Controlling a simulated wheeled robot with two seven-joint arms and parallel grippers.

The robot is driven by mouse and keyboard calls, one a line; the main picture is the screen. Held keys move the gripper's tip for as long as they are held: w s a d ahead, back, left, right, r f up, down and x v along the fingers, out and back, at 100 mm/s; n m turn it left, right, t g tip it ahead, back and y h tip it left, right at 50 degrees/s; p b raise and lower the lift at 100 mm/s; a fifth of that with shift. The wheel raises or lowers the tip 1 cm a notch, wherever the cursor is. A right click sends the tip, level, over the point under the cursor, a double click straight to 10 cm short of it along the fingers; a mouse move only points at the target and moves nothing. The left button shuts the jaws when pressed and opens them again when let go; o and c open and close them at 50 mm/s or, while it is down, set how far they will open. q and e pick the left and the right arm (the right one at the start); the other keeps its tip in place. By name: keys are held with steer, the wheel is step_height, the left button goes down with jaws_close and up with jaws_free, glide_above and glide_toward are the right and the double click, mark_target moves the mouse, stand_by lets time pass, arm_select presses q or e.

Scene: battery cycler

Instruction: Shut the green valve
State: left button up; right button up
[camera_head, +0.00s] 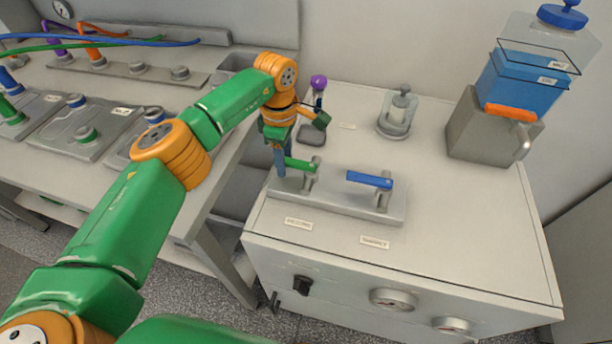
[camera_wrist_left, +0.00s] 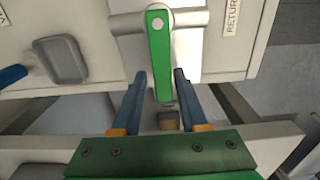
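The green valve is a flat green lever (camera_head: 299,164) on a post at the left end of a grey block on the white cabinet top. The lever points left from its post. In the left wrist view the green lever (camera_wrist_left: 159,48) runs down from its round pivot, its free end between my fingers. My left gripper (camera_head: 279,160) is at the lever's free end. Its two blue fingers (camera_wrist_left: 160,78) stand either side of the lever, with gaps showing; it is open. The far finger is partly hidden in the head view. My right gripper is in neither view.
A blue valve lever (camera_head: 369,180) stands on the same grey block (camera_head: 335,203), right of the green one. Behind are a purple-topped fitting (camera_head: 318,84) and a glass vessel (camera_head: 397,112). A pump with blue tank (camera_head: 520,85) stands right. The cabinet top's right front is clear.

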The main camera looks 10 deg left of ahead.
arm_select(q)
steer(key=r+p, duration=0.7)
steer(key=r, duration=0.1)
steer(key=shift+w+r, duration=0.2)
steer(key=shift+f, duration=0.25)
